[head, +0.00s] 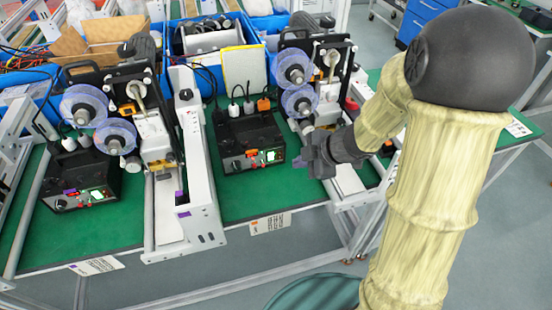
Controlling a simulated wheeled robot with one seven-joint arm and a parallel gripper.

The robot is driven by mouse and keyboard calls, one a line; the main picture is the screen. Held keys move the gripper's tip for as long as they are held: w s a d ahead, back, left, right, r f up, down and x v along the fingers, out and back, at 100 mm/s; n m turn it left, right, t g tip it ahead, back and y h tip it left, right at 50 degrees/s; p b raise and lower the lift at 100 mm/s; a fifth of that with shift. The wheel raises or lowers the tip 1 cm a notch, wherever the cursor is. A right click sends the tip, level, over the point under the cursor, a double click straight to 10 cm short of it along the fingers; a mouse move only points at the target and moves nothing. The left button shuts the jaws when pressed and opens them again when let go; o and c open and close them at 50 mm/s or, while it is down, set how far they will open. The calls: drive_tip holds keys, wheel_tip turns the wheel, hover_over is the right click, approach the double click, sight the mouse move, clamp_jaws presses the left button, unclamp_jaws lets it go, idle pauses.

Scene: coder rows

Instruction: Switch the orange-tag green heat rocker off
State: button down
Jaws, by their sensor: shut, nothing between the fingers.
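The black control box with an orange tag (252,154) stands in the middle of the green bench. Its lit green rocker (270,156) is on the right part of the front panel, beside small red parts. I cannot tell the rocker's position at this size. My gripper (300,164) is to the right of that panel, with its dark fingers pointing left. It looks shut and empty, and apart from the rocker in the picture. A similar black box (75,180) with a purple tag (65,201) and its own green rocker (97,194) is at the left.
A white guide frame (195,150) stands between the two boxes. Coder machines with clear blue reels (293,68) rise behind. Blue bins (215,42) line the back. Bare green bench (270,192) lies in front of the middle box. My arm covers the right side.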

sight(271, 157)
drive_tip(key=b+x, duration=0.4)
drive_tip(key=x, duration=0.5)
drive_tip(key=shift+f, duration=0.35)
drive_tip(key=w, duration=0.1)
drive_tip(key=w+p, duration=0.1)
drive_tip(key=w+a, duration=0.1)
drive_tip(key=shift+a+r, duration=0.1)
drive_tip(key=shift+r, duration=0.2)
drive_tip(key=shift+w+a+f+p, duration=0.1)
drive_tip(key=shift+w+p, duration=0.2)
drive_tip(key=shift+w, duration=0.4)
drive_tip(key=shift+s, duration=0.1)
drive_tip(key=shift+a+r+p, duration=0.1)
drive_tip(key=shift+r+p, duration=0.2)
drive_tip(key=shift+p, duration=0.25)
drive_tip(key=shift+w+f, duration=0.1)
drive_tip(key=shift+w, duration=0.15)
